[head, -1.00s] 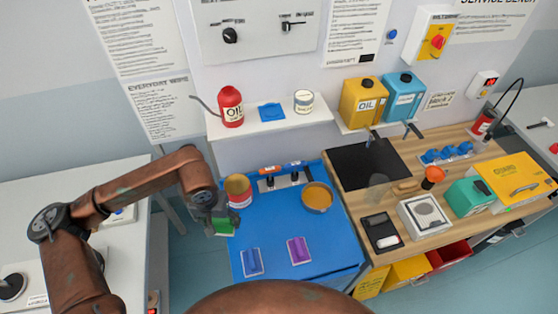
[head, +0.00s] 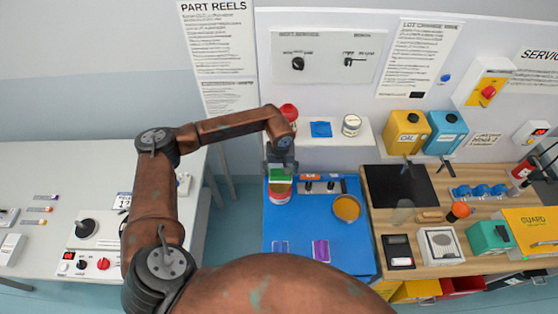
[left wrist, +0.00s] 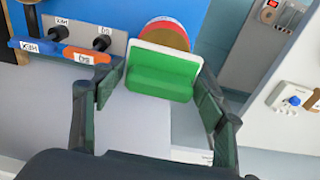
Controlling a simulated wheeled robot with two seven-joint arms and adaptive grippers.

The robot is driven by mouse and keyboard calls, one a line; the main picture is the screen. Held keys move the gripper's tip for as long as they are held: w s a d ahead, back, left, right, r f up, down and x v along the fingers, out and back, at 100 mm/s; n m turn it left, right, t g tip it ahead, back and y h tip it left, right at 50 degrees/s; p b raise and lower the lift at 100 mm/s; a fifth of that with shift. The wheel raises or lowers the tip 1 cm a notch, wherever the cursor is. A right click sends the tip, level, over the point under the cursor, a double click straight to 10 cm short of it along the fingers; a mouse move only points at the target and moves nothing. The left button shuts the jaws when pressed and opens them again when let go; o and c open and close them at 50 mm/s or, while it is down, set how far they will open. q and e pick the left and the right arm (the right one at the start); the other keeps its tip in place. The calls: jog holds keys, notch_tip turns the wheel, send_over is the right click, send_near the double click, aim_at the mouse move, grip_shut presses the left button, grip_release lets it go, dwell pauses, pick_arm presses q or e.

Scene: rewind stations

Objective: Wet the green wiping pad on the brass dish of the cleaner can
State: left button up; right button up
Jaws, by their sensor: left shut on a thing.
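My left gripper (head: 280,158) is shut on the green wiping pad (head: 280,175). In the left wrist view the pad (left wrist: 163,75) with its pale backing sits between the fingers (left wrist: 155,98). The cleaner can (head: 280,195), with a red and white label, stands on the blue bench top. The pad covers most of its top in the head view. In the left wrist view part of the brass dish (left wrist: 168,33) shows with a red rim just beyond the pad. I cannot tell whether pad and dish touch. My right gripper is out of view.
A shelf (head: 340,133) with a red oil can (head: 289,113) is behind.

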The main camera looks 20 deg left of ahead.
aim_at(280, 178)
pick_arm(q)
jog(key=shift+w+a, duration=0.3)
jog(key=shift+a, duration=0.05)
jog(key=shift+f+b, duration=0.55)
jog(key=shift+f, duration=2.4)
jog(key=shift+f+b, duration=0.85)
jog(key=shift+b, duration=0.1)
jog(key=shift+f, duration=0.2)
jog(key=shift+s+f+b, duration=0.15)
jog(key=shift+b, duration=0.45)
dwell(0.6)
